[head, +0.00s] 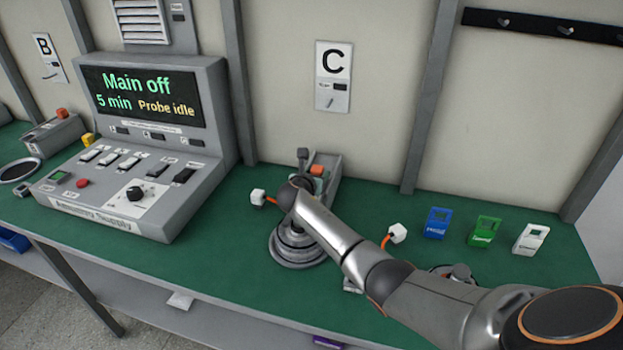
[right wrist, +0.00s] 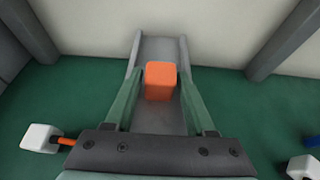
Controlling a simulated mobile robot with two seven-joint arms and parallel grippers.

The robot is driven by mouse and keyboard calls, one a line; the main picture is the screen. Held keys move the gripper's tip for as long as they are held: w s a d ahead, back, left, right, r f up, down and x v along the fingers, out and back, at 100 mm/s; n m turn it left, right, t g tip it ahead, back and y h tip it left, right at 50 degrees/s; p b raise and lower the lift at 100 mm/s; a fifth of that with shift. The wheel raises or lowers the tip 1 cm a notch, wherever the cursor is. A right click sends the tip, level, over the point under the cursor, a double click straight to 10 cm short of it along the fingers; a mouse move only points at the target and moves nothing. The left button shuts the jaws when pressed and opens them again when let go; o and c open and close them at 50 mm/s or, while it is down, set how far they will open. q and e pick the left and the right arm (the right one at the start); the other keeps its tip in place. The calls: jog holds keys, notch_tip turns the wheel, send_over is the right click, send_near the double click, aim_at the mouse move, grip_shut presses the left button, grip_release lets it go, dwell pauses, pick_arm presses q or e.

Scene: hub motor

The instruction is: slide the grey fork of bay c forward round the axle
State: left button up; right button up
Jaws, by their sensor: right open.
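The grey channel-shaped piece of bay C (head: 331,162), which I take for the fork or its guide, lies against the back wall below the C sign. It carries an orange block (head: 317,170). Both show in the right wrist view, the channel (right wrist: 160,47) behind and below the block (right wrist: 160,80). My right gripper (right wrist: 160,88) is open, its two green fingers on either side of the orange block; whether they touch it is unclear. My left gripper is not in view.
White connectors on orange leads lie left (head: 258,197) and right (head: 397,233). A grey console (head: 150,150) reading "Main off" stands at left. Blue (head: 437,222), green (head: 484,231) and white (head: 530,239) tags stand at right. The green bench front is mostly clear.

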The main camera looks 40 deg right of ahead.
jog(key=shift+s+a+r, duration=0.2)
jog(key=shift+s+a, duration=0.05)
jog(key=shift+a, duration=0.1)
jog(key=p+v, duration=0.2)
jog(key=v, duration=0.9)
jog(key=shift+a+f, duration=0.1)
jog(key=shift+s, duration=0.1)
